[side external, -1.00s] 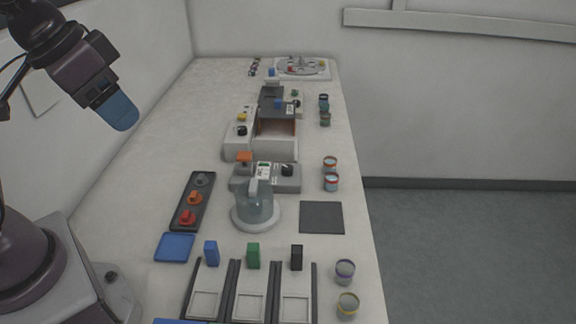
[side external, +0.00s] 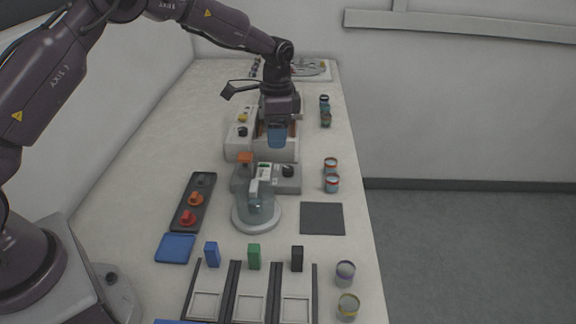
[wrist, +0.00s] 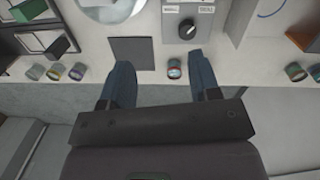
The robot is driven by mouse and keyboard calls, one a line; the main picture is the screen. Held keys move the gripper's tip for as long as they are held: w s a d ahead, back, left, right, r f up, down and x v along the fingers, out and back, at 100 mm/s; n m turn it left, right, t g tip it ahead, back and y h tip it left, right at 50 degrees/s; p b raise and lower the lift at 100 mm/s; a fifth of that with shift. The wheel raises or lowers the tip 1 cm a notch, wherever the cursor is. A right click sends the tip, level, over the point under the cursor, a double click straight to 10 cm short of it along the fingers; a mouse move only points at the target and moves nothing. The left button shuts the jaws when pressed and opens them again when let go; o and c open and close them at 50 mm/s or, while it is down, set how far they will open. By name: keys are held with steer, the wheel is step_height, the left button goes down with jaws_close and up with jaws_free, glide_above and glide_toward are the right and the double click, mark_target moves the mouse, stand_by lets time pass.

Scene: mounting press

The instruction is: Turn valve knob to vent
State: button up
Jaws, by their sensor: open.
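The black valve knob (side external: 288,171) sits on a grey box (side external: 262,187) in the middle of the table. In the wrist view the knob (wrist: 187,29) shows a light pointer mark, with two small labels behind it too small to read. My gripper (side external: 277,145) points down above the table, in the picture just above the knob and apart from it. In the wrist view its two blue fingers (wrist: 160,76) are spread and empty, with the knob beyond them towards the top.
A clear domed vessel (side external: 256,212) stands in front of the box. Cups (side external: 331,182) line the right edge, one showing between my fingers in the wrist view (wrist: 174,69). A dark mat (side external: 322,218) lies flat. A larger machine (side external: 240,145) stands behind.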

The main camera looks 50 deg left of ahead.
mark_target(288, 168)
steer(key=w+a+m, duration=0.1)
steer(key=w+m, duration=0.3)
steer(key=shift+t, duration=0.4)
steer(key=f, duration=1.2)
steer(key=shift+w+f, duration=0.15)
steer(key=shift+w, duration=0.05)
steer(key=c, duration=0.9)
